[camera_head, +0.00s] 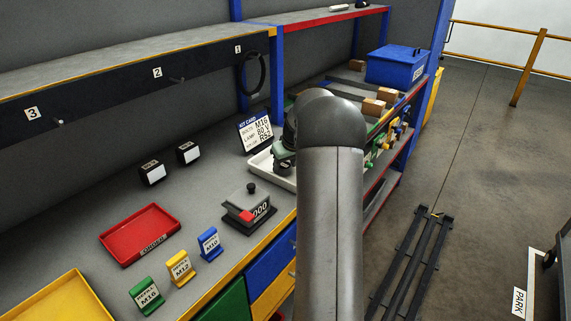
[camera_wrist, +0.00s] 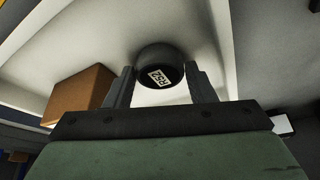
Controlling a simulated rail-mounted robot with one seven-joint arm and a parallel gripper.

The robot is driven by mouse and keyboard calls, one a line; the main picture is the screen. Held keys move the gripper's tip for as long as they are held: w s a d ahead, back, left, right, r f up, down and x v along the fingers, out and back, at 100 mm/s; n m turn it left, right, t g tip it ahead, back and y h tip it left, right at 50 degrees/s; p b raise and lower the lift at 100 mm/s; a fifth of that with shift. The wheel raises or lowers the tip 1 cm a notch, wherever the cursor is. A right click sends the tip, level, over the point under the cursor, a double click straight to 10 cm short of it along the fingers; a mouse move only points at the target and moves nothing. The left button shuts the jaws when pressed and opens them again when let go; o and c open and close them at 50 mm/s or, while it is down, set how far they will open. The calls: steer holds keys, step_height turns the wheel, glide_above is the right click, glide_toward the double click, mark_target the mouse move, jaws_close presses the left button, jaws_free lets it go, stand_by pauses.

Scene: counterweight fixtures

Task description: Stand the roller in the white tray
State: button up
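The white tray (camera_head: 259,164) lies on the bench beside the kit card, partly hidden by my arm; its pale floor and wall (camera_wrist: 226,45) fill much of the wrist view. The roller (camera_wrist: 160,62) is dark and rounded, with a white label that seems to read R52. It sits between the two fingers of my gripper (camera_wrist: 160,86), which appear to touch it on both sides. The roller is over or in the tray; whether it touches the floor is unclear. In the head view my gripper (camera_head: 283,156) is at the tray, and the roller is hidden.
A brown block (camera_wrist: 78,94) is close beside the left finger. The kit card (camera_head: 260,132) stands behind the tray. A grey fixture with a black knob (camera_head: 249,207) stands in front. A red tray (camera_head: 140,234), a yellow tray (camera_head: 62,300) and small coloured signs are to the left.

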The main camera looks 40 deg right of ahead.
steer(key=shift+o, duration=1.2)
steer(key=shift+r, duration=0.1)
